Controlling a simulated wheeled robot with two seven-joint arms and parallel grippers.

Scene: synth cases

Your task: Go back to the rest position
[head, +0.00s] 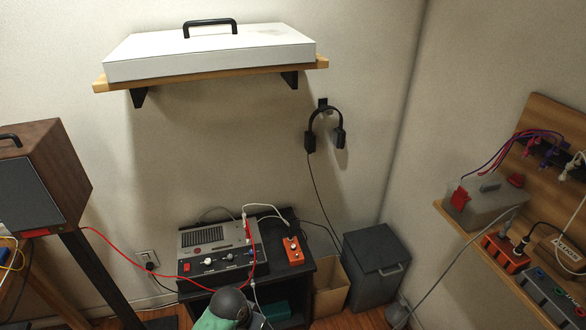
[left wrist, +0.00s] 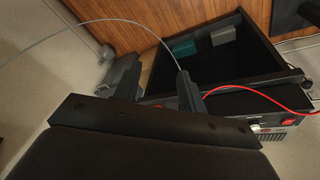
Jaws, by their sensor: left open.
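My left gripper (left wrist: 156,68) shows in the left wrist view with its two dark fingers apart and nothing clearly held between them. Beyond the fingers is a dark open cabinet (left wrist: 262,72). A thin grey cable (left wrist: 62,30) runs across and passes out of sight behind the right-hand finger; I cannot tell whether they touch. In the head view, a dark rounded part with green, which seems to be my arm, shows at the bottom edge in front of the cabinet. The fingers are not clear there. My right gripper is in neither view.
On the cabinet stand a grey device (head: 215,250) with a red cable (head: 135,257) and an orange box (head: 292,250). A dark bin (head: 376,268) and a cardboard box (head: 331,285) stand to the right. Headphones (head: 325,125) hang below a shelf holding a white case (head: 210,52).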

